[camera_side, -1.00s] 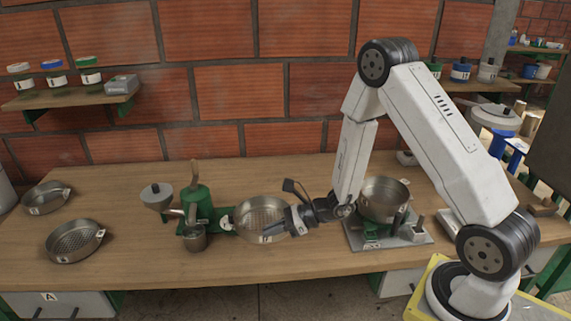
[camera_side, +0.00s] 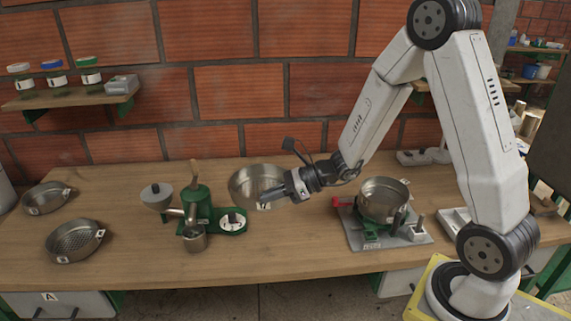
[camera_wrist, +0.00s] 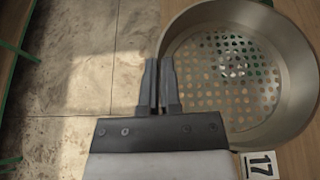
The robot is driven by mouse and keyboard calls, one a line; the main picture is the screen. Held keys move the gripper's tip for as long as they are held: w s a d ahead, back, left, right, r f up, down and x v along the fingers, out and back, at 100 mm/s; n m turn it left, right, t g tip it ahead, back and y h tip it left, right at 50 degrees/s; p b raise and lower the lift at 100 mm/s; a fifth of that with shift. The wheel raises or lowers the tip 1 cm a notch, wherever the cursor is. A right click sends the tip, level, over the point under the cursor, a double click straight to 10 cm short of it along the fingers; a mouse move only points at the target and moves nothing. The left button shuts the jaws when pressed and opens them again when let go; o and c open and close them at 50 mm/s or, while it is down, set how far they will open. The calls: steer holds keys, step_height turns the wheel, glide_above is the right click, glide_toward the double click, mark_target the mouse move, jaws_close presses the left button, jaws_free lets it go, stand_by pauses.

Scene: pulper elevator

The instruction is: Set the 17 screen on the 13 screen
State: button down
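The 17 screen (camera_side: 250,181) is a round metal pan with a perforated floor, held tilted above the bench. My gripper (camera_side: 292,188) is shut on its rim at the right. In the wrist view, the fingers (camera_wrist: 160,85) are close together at the left rim of the 17 screen (camera_wrist: 290,95), and its "17" tag shows at the lower right. Other metal pans are a perforated one (camera_side: 73,241) at front left, one (camera_side: 46,198) behind it, and one (camera_side: 383,200) on a stand at right. I cannot read their tags, so I cannot tell which is the 13 screen.
A green hand mill (camera_side: 198,206) with a grey hopper stands below and left of the held screen, with a green-rimmed round plate (camera_side: 233,222) beside it. The front of the wooden bench (camera_side: 290,255) is clear.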

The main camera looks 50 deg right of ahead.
steer(key=shift+r, duration=0.95)
steer(key=n+g+y, duration=0.1)
steer(key=n+g, duration=0.1)
steer(key=d+f+n+g+y, duration=0.1)
steer(key=n+g, duration=0.2)
steer(key=d+f+n+g+y, duration=0.1)
steer(key=n+g, duration=0.2)
steer(key=shift+s+y, duration=0.3)
steer(key=shift+y, duration=0.1)
steer(key=s+d+f+n+g+h, duration=0.2)
steer(key=d+n+g+h, duration=0.2)
steer(key=d+n+g, duration=0.35)
steer(key=s+d+f+n+g+h, duration=0.3)
steer(key=d+n+g, duration=0.3)
steer(key=d, duration=0.3)
steer(key=s+d+r+n+h, duration=0.1)
steer(key=d+r+n+h, duration=0.2)
steer(key=d, duration=0.5)
steer(key=s+d+r+n+h, duration=0.15)
steer(key=d+n+h, duration=0.3)
steer(key=d, duration=0.45)
steer(key=s+d+r+n+h, duration=0.15)
steer(key=d+h, duration=0.25)
steer(key=d, duration=0.4)
steer(key=shift+n, duration=0.55)
steer(key=f, duration=0.4)
steer(key=shift+w, duration=0.4)
steer(key=shift+f, duration=0.2)
steer(key=shift+f, duration=2.6)
